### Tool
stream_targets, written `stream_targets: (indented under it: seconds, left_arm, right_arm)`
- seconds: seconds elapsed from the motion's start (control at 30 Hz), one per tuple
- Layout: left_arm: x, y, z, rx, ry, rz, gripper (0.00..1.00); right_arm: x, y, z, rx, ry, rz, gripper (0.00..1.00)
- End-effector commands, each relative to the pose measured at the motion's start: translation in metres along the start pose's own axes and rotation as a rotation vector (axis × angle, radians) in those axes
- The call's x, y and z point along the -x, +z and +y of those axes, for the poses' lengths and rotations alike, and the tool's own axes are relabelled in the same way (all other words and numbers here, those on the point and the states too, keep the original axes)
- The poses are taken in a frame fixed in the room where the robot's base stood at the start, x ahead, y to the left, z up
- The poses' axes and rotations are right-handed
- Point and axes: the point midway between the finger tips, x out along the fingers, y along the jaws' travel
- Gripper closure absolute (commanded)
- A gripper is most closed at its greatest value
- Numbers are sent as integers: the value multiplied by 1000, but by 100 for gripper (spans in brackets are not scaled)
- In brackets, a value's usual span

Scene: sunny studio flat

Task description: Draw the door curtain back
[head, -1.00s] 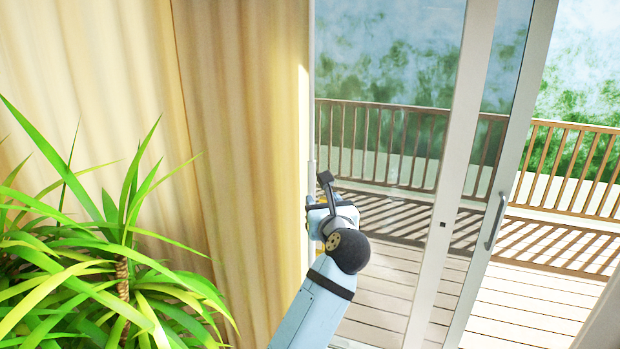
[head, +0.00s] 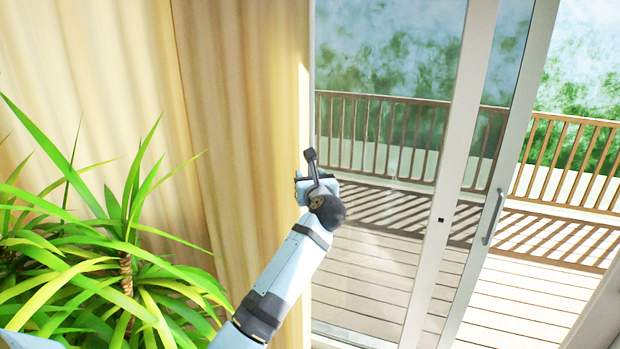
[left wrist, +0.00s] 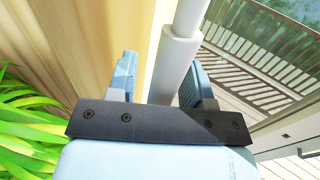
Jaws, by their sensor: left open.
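The cream-yellow curtain (head: 235,150) hangs in folds across the left and centre, its right edge beside the glass door (head: 385,150). My left gripper (head: 303,182) is at that edge, about mid-height. In the left wrist view my left gripper (left wrist: 160,65) is open. A pale upright rod with a thicker sleeve (left wrist: 178,65) stands between its fingers, nearer the right one, beside the curtain's edge (left wrist: 140,35). I cannot tell whether either finger touches the rod or the cloth. My right gripper is out of view.
A leafy green plant (head: 125,255) fills the lower left, in front of the curtain. The sliding door has a grey handle (head: 493,218). Behind the glass lies a wooden deck (head: 380,270) with a railing (head: 575,160).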

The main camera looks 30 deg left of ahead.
Motion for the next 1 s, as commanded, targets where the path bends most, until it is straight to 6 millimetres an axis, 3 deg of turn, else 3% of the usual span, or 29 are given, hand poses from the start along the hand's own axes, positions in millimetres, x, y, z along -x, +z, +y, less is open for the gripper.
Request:
stream_targets:
  seconds: [0.03, 0.23, 0.47, 0.8, 1.0]
  left_arm:
    - [0, 0, 0, 0, 0, 0, 56]
    - [0, 0, 0, 0, 0, 0, 100]
    - [-4, 0, 6, 0, 1, 1, 100]
    - [-46, 2, 70, -1, 3, 2, 100]
    - [-54, 0, 82, -2, 2, 0, 100]
  right_arm:
    - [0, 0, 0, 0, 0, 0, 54]
    - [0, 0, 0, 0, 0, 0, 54]
    - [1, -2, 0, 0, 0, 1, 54]
    - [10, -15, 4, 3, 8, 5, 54]
    - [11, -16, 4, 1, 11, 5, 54]
